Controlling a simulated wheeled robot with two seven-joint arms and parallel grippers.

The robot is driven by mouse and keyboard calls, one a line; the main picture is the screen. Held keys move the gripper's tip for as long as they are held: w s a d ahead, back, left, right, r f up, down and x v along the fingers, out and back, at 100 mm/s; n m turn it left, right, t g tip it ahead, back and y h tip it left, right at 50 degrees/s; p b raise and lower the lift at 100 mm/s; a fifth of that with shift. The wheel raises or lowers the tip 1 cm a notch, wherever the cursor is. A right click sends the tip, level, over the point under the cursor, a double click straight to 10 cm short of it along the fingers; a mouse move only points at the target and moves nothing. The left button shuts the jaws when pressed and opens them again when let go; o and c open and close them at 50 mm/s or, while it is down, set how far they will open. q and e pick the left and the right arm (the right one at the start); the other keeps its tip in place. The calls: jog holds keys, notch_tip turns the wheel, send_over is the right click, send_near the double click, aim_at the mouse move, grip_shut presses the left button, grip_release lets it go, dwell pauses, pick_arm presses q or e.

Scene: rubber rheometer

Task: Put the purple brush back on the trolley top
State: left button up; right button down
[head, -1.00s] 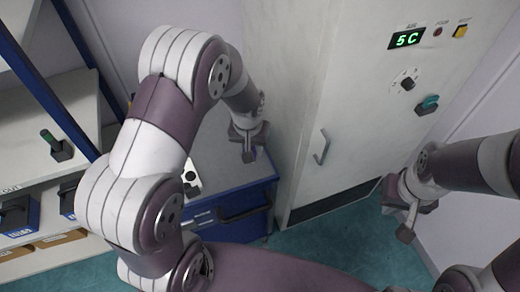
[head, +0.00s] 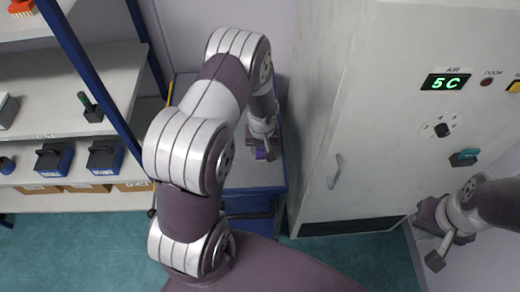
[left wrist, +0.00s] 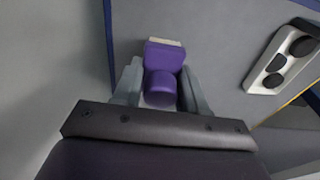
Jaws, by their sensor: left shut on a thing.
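The purple brush (left wrist: 163,68) is between the fingers of my left gripper (left wrist: 160,90) in the left wrist view, and the gripper is shut on it. A pale strip shows along the brush's far end. In the head view a bit of the purple brush (head: 262,155) shows at my left gripper (head: 262,150), over the grey top of the blue trolley (head: 250,178). I cannot tell whether the brush touches the top. My right gripper (head: 440,250) is in front of the cabinet's lower right side; its finger gap is not clear.
A grey cabinet (head: 365,120) with a handle and a green "5 C" display stands right of the trolley. A shelf rack (head: 75,75) with blue posts and several tools is at the left. A light plate with dark round parts (left wrist: 283,58) lies on the grey surface.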

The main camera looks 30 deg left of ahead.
aim_at(259, 153)
pick_arm(q)
jog(key=f, duration=0.4)
jog(key=shift+w+a+f+p, duration=0.1)
jog(key=shift+a+f+p, duration=0.05)
jog(key=shift+a+p, duration=0.25)
jog(key=shift+w+f, duration=0.15)
jog(key=shift+f, duration=0.2)
jog(key=o, duration=1)
jog(key=shift+r, duration=0.4)
jog(key=shift+m, duration=0.3)
jog(key=r, duration=0.4)
jog(key=s+d+r+b, duration=0.1)
jog(key=r, duration=0.4)
jog(key=s+r, duration=0.1)
jog(key=r, duration=0.3)
jog(key=shift+d+r+b, duration=0.15)
jog(key=shift+d+b, duration=0.2)
jog(key=shift+b, duration=0.05)
jog(key=s+d+r+m, duration=0.2)
jog(key=s+r, duration=0.1)
jog(key=s, duration=0.1)
jog(key=s+d+r+m, duration=0.2)
jog(key=s+r, duration=0.1)
jog(key=s, duration=0.1)
jog(key=s+d+r+m, duration=0.1)
jog(key=s+d+r, duration=0.1)
jog(key=s+r, duration=0.1)
jog(key=shift+s+d+r+m+h, duration=0.2)
jog(key=shift+s+d+m+h, duration=0.1)
jog(key=shift+s+m+h, duration=0.15)
